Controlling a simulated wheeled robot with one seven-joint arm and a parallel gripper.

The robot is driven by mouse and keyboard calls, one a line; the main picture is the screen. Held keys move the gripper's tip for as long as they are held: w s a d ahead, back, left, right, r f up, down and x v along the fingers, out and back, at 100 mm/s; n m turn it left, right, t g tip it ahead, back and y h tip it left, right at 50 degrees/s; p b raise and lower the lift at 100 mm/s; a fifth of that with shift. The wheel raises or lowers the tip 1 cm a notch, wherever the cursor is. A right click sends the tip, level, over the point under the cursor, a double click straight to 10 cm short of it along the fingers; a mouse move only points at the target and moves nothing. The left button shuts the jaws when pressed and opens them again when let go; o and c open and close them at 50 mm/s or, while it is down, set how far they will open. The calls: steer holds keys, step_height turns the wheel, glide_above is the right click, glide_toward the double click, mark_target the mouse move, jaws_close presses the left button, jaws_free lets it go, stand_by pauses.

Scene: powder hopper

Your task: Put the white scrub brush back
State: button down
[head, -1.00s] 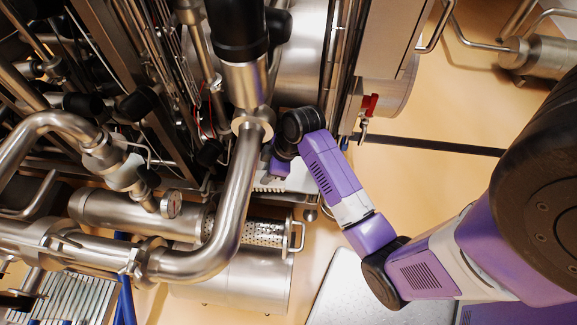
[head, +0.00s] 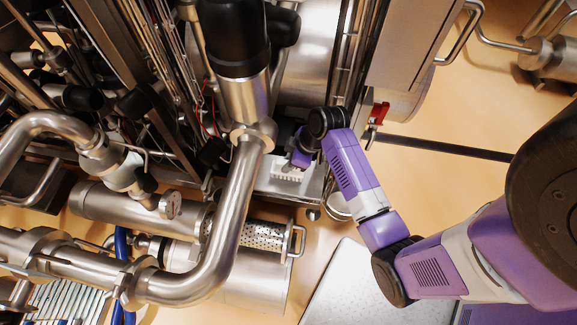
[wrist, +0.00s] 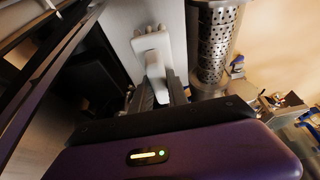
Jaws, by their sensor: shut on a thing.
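The white scrub brush (wrist: 152,42) is in the middle of the wrist view, its head pointing away from me and its handle running back between my fingers. My gripper (wrist: 160,90) is shut on that handle. In the head view the brush's white bristles (head: 287,174) show just below the purple end of my gripper (head: 298,160), over a pale metal ledge (head: 305,189). I cannot tell whether the brush touches the ledge. Much of my gripper is hidden behind my own wrist in the head view.
A thick bent steel pipe (head: 235,205) stands close to the left of the brush. A perforated metal cylinder (wrist: 214,45) is to its right in the wrist view. A red-handled valve (head: 379,112) and cabinet are to the right. Open floor lies further right.

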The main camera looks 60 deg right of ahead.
steer(key=shift+f, duration=1.45)
steer(key=shift+f, duration=0.15)
steer(key=c, duration=1.3)
jaws_free()
steer(key=v, duration=1.2)
steer(key=s+a+m+t+h, duration=0.35)
steer(key=s+a, duration=0.25)
steer(key=a, duration=0.4)
steer(key=s+a+r+t, duration=0.2)
steer(key=a+r, duration=0.1)
steer(key=r, duration=0.3)
steer(key=s+a+r+t+y, duration=0.1)
steer(key=s+a+r+t, duration=0.1)
steer(key=r, duration=0.4)
steer(key=s+a+r+t+y, duration=0.1)
steer(key=s+a+r+t, duration=0.2)
steer(key=s+a+r, duration=0.1)
steer(key=shift+a+r+m, duration=0.15)
steer(key=shift+a+r, duration=0.25)
steer(key=shift+r, duration=0.25)
steer(key=shift+a+r+m, duration=0.1)
steer(key=shift+a+r, duration=0.25)
steer(key=shift+r, duration=0.3)
